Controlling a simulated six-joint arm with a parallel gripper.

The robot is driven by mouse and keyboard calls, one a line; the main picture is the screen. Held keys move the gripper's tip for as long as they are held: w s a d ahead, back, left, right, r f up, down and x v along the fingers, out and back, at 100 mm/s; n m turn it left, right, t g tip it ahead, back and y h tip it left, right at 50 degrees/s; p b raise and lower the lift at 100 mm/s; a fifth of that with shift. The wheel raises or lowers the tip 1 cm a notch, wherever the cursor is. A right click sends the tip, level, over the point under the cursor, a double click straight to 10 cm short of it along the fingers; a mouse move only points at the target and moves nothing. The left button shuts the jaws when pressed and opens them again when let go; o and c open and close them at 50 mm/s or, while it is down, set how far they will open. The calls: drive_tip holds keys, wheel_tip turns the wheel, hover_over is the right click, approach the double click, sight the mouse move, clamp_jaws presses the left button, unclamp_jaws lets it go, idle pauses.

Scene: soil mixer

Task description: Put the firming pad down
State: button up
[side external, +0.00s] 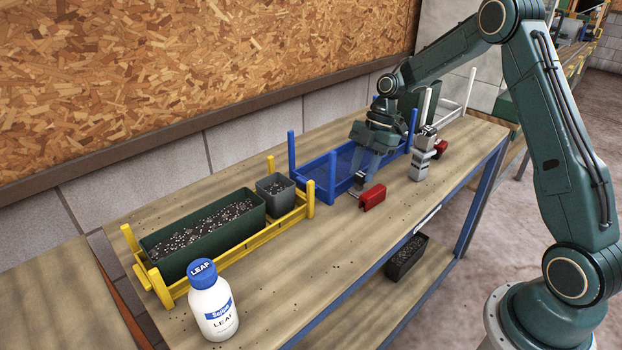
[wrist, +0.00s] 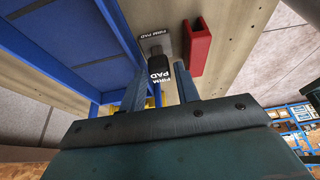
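I cannot tell whether the plate touches the bench top.
A red channel-shaped block (side external: 373,197) lies close beside the pad. The blue rack (side external: 327,178) is next to my gripper, and a grey device with a red knob (side external: 423,157) stands right. A yellow rack (side external: 247,237) with soil-filled planters and a white bottle (side external: 213,303) stand left.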

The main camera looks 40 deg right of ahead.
clamp_jaws()
wheel_tip(320, 180, up, 10)
idle(0.7)
idle(0.4)
